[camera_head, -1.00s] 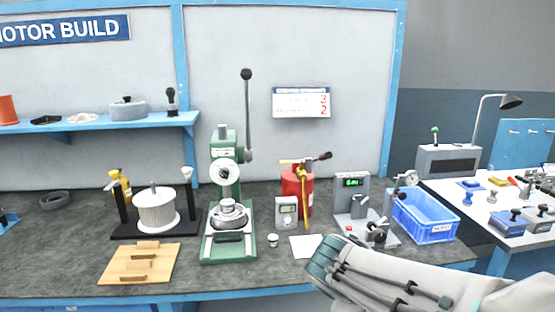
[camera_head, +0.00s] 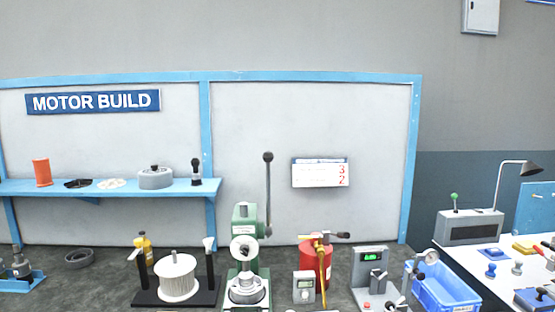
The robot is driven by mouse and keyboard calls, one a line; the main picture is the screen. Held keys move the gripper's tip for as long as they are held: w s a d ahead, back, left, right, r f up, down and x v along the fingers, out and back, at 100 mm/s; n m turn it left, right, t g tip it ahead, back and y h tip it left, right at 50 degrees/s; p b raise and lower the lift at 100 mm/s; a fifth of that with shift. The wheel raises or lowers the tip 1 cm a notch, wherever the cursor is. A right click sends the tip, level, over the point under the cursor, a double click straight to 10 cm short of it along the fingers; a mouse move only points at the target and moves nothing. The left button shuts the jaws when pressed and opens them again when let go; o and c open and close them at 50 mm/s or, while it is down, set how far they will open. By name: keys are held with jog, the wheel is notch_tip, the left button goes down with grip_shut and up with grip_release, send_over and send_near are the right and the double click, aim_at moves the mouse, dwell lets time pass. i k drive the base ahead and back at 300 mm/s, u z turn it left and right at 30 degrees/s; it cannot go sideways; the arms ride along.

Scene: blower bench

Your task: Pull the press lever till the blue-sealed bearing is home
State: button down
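The green press (camera_head: 245,215) stands on the bench in the middle of the head view. Its lever (camera_head: 268,190) points nearly straight up, with a dark round knob (camera_head: 268,157) at the top. A round metal part (camera_head: 246,287) sits low in the press under the ram. I cannot make out a blue seal at this size, so the bearing's seating is unclear. The lower end of the press is cut off by the picture's bottom edge. My gripper is not in view.
Left of the press is a white spool (camera_head: 178,277) on a black stand. Right of it stand a grey meter (camera_head: 304,287), a red cylinder (camera_head: 318,250), a gauge with green display (camera_head: 371,270) and a blue bin (camera_head: 440,290). A blue shelf (camera_head: 110,188) runs behind, at left.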

aim_at(268, 157)
jog(key=z, duration=0.1)
jog(key=k, duration=0.5)
jog(key=u, duration=0.95)
jog(key=i, duration=1.2)
jog(key=z, duration=0.4)
